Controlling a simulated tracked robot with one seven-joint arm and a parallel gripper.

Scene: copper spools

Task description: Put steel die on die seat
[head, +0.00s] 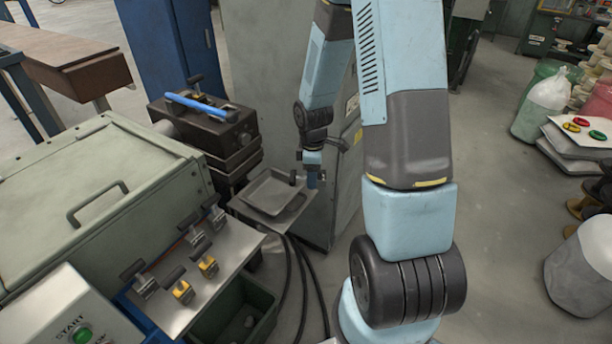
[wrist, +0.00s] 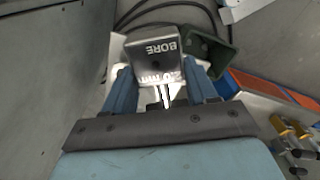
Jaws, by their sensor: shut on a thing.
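My gripper (head: 312,182) hangs at the end of my arm beside the grey tray in the head view. In the wrist view, my gripper's blue fingers (wrist: 163,92) are shut on a bright metal stem under a grey block, which I take for the steel die (wrist: 150,55). Its face reads "BORE" and "2.0 mm". In the head view the die is too small or hidden to make out. I cannot tell for sure which part is the die seat; a dark block with a blue handle (head: 205,107) stands left of the tray.
The shallow grey tray (head: 272,192) juts from a grey cabinet. Several T-handled pieces with yellow blocks (head: 183,291) stand on a metal shelf (head: 215,285) at the left. A green bin (head: 235,322) is below. Black cables (head: 303,290) run over the floor.

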